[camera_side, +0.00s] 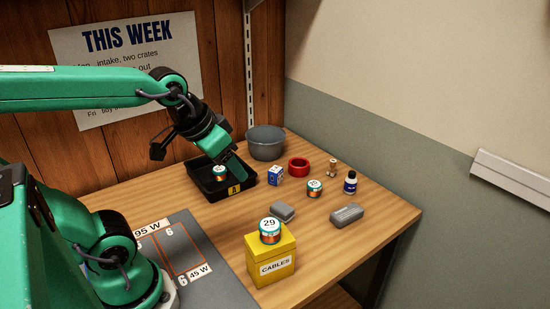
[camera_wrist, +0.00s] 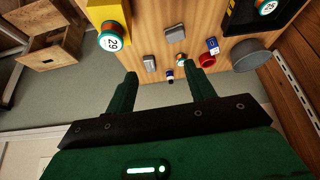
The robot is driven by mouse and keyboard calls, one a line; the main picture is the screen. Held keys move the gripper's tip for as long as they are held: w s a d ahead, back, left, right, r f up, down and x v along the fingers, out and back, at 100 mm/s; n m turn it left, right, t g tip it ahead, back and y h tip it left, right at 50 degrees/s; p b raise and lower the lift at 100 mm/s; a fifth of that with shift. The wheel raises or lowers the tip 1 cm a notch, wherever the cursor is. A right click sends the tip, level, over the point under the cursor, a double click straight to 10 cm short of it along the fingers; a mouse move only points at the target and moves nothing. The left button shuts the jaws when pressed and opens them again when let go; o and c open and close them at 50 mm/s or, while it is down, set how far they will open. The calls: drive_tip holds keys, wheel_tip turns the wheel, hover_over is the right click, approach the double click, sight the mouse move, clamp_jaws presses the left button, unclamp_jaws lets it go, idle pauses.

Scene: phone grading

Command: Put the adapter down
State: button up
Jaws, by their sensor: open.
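My gripper (camera_side: 200,160) is above the black tray (camera_side: 246,181) marked A, its jaws apart. In the wrist view my gripper (camera_wrist: 165,86) shows two spread green fingers with nothing between them. A round teal, white and orange numbered piece (camera_side: 219,173) sits in the tray; it also shows at the wrist view's top right (camera_wrist: 267,6). A similar piece marked 29 (camera_side: 270,231) stands on the yellow CABLES box (camera_side: 272,267). A third (camera_side: 314,188) stands on the table. Which object is the adapter I cannot tell for sure.
A grey bowl (camera_side: 265,143) is behind the tray. A blue-and-white cube (camera_side: 275,175), red ring (camera_side: 298,168), small bottle (camera_side: 350,183) and two grey blocks (camera_side: 347,213) (camera_side: 282,211) stand to the right. A grey mat (camera_side: 207,259) with marked 95 W and 45 W areas lies in front.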

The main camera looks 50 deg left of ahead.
drive_tip(key=shift+s+d+f, duration=0.1)
drive_tip(key=shift+s+d, duration=0.2)
drive_tip(key=shift+s, duration=0.5)
drive_tip(key=shift+s+d, duration=0.25)
drive_tip(key=shift+s, duration=0.5)
